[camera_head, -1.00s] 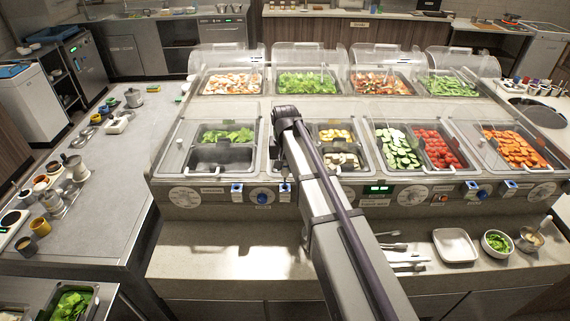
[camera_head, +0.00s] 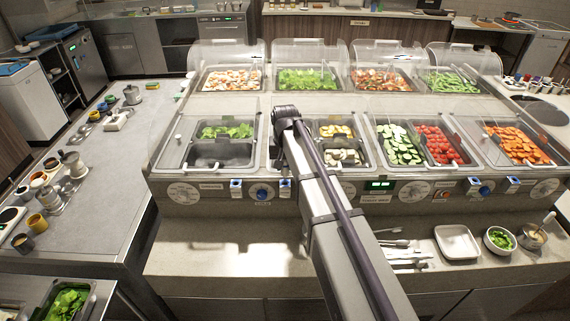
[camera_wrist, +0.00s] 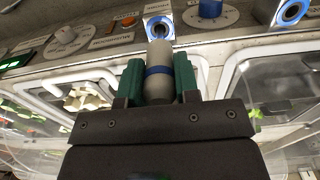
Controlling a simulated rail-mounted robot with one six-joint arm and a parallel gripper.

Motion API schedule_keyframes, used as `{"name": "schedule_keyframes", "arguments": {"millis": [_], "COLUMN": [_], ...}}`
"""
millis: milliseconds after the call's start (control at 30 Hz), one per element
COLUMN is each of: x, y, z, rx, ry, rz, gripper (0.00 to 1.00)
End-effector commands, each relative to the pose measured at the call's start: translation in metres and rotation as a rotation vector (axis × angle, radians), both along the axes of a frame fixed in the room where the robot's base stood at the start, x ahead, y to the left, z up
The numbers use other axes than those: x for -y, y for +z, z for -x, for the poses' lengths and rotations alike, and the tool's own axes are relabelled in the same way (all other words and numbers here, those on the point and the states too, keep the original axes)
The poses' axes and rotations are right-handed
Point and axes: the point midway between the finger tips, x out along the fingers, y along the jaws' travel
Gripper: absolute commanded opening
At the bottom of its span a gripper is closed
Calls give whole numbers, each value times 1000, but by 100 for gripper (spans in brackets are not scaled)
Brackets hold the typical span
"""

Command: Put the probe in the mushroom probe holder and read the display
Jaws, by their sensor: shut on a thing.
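My gripper (camera_wrist: 158,78) has green fingers and is shut on the probe (camera_wrist: 159,70), a grey cylinder with a blue band. The probe points at a blue-ringed holder (camera_wrist: 158,28) on the panel. Its end overlaps the holder's lower edge in the wrist view; I cannot tell whether they touch. A second blue-ringed holder (camera_wrist: 292,12) is to the right. A green-lit display (camera_head: 380,185) is on the front panel, and part of it shows in the wrist view (camera_wrist: 14,63). Sliced mushrooms (camera_head: 343,157) lie in a well beside my arm. The gripper is hidden in the head view.
A blue knob (camera_wrist: 209,9) sits between the two holders. An orange button (camera_wrist: 128,21) is left of the nearer holder. Clear well lids (camera_wrist: 265,85) lie close around the gripper. Tongs (camera_head: 405,256), a white tray (camera_head: 457,242) and bowls stand on the front ledge.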

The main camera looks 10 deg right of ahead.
Motion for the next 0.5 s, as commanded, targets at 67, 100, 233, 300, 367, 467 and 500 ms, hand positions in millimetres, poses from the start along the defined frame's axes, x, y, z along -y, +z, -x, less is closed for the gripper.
{"name": "schedule_keyframes", "arguments": {"millis": [67,100,233,300,367,467,500], "x": [0,0,0,0,0,0,0], "y": [-4,-6,-6,-6,-6,-6,-6], "z": [0,0,0,0,0,0,0], "rx": [0,0,0,0,0,0,0], "ry": [0,0,0,0,0,0,0], "rz": [0,0,0,0,0,0,0], "gripper": [6,6,6,6,6,6,6]}}
